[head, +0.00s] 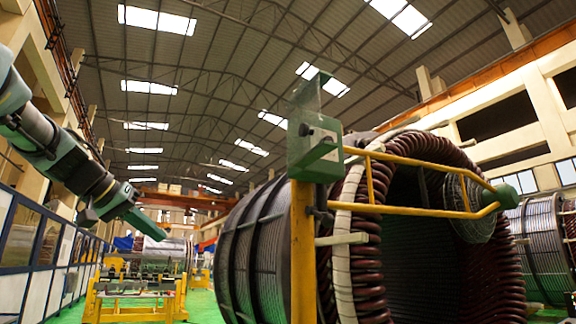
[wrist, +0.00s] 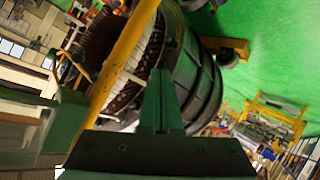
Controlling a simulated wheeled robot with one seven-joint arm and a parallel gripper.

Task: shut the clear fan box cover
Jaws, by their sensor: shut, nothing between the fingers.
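The green fan box (head: 315,150) sits on top of a yellow post. Its clear cover (head: 306,97) stands raised above the box, open and roughly upright. My gripper (head: 158,232) is at the left, apart from the box and lower than it, with its fingers together and empty. In the wrist view my gripper (wrist: 160,75) points up the picture with its fingers closed. The green box (wrist: 66,122) shows at the left there, apart from the fingers. The translucent panel beside it (wrist: 25,132) looks like the cover, but this is hard to tell.
The yellow post (head: 303,250) carries a yellow rail (head: 420,209) reaching right. A large stator with dark red coils (head: 350,245) stands close behind. A yellow stand (head: 135,305) is on the green floor farther back. Open air lies between my gripper and the box.

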